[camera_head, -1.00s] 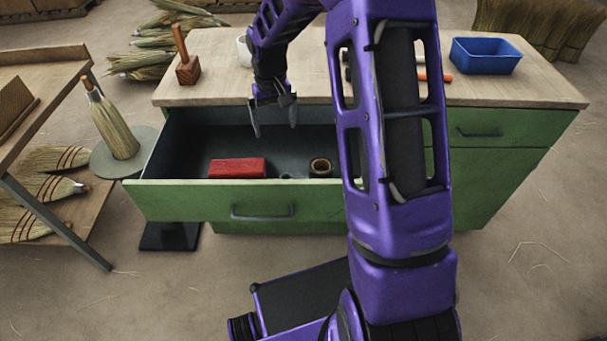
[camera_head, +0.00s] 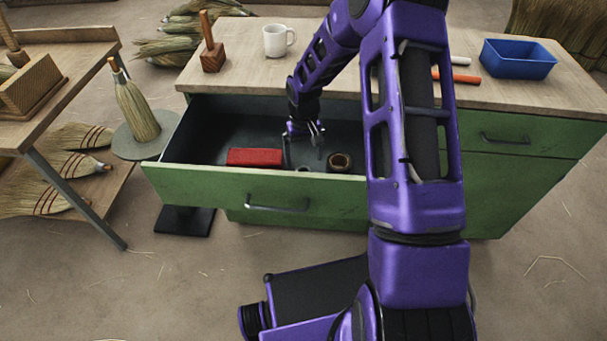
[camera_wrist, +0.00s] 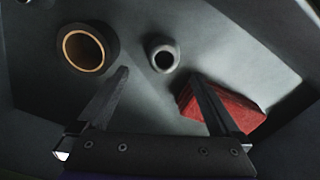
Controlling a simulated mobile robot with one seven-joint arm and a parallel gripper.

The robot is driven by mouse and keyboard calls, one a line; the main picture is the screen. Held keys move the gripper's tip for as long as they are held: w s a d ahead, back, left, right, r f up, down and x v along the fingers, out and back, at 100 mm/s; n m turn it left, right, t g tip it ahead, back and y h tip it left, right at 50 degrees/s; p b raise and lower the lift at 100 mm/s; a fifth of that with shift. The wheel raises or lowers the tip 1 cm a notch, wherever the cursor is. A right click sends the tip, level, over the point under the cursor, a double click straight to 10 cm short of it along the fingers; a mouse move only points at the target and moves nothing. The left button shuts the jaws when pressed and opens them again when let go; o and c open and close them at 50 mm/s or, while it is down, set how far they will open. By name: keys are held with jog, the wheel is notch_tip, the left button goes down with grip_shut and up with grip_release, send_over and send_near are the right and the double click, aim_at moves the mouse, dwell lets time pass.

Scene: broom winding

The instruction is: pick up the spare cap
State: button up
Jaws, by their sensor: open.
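The spare cap appears to be the small grey round piece with a dark hollow centre (camera_wrist: 174,56) on the drawer floor. In the head view its top just shows above the drawer front (camera_head: 303,169). My gripper (camera_head: 304,154) reaches down into the open drawer, above and a little behind the cap. In the wrist view my gripper (camera_wrist: 161,78) is open and empty, and the cap lies just beyond the gap between the fingertips. Neither finger visibly touches it.
A red block (camera_head: 255,157) and a dark roll with a tan core (camera_head: 340,162) lie either side of the cap in the drawer (camera_head: 200,178). A white mug (camera_head: 277,41), a wooden mallet (camera_head: 212,57) and a blue bin (camera_head: 518,60) stand on the worktop.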

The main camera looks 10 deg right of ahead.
jog(key=f, duration=0.2)
jog(key=s+f, duration=0.1)
jog(key=f, duration=0.2)
jog(key=shift+a+f, duration=0.15)
jog(key=shift+a, duration=0.05)
jog(key=c, duration=1.4)
